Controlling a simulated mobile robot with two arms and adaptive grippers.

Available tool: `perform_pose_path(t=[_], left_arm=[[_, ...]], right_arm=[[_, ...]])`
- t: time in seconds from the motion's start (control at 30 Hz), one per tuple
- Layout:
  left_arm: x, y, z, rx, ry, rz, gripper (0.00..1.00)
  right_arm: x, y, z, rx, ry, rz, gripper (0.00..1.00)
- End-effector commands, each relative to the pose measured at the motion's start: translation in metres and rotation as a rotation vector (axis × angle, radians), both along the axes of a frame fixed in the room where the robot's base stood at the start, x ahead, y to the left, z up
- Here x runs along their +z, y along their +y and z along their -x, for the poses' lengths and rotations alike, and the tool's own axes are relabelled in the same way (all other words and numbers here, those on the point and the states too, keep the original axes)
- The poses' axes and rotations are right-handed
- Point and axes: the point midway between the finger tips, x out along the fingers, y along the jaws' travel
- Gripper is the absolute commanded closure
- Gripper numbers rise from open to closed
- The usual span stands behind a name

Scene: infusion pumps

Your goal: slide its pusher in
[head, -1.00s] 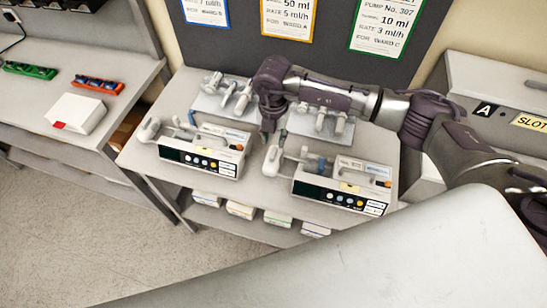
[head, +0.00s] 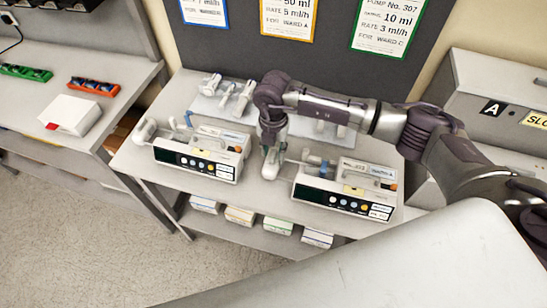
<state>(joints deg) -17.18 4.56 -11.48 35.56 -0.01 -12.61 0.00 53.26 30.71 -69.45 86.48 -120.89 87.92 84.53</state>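Two syringe pumps stand on the grey table, a left pump (head: 198,158) and a right pump (head: 343,190). Each has a dark front panel with round buttons and a syringe lying along its top. The right pump's pale pusher (head: 269,168) stands out from its left side on a rod, apart from the pump body. The left pump's pusher (head: 146,130) also stands out to the left. My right gripper (head: 270,146) points down just above and behind the right pump's pusher, touching or very close to it. Its fingers are too small and overlapped to read. My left gripper is not in view.
A rack of syringes (head: 222,100) lies behind the pumps, partly behind my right arm. Three framed cards hang on the dark board (head: 335,60). Several boxes sit on the shelf below. A side bench at left holds a white box (head: 73,115).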

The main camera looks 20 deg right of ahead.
Motion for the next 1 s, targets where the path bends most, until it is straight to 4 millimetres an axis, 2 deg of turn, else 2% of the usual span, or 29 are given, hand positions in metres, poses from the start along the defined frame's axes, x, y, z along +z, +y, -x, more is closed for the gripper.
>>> perform_pose_path(t=[0.2, 0.87, 1.0], left_arm=[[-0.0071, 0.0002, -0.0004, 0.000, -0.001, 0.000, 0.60], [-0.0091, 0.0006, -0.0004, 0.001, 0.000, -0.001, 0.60], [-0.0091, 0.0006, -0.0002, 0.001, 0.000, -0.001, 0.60]], right_arm=[[-0.0079, 0.0003, 0.0002, 0.000, 0.000, 0.000, 0.65], [-0.0078, 0.0000, 0.0000, 0.000, 0.000, 0.000, 0.65], [-0.0078, -0.0001, 0.0001, 0.000, 0.000, 0.000, 0.86]])
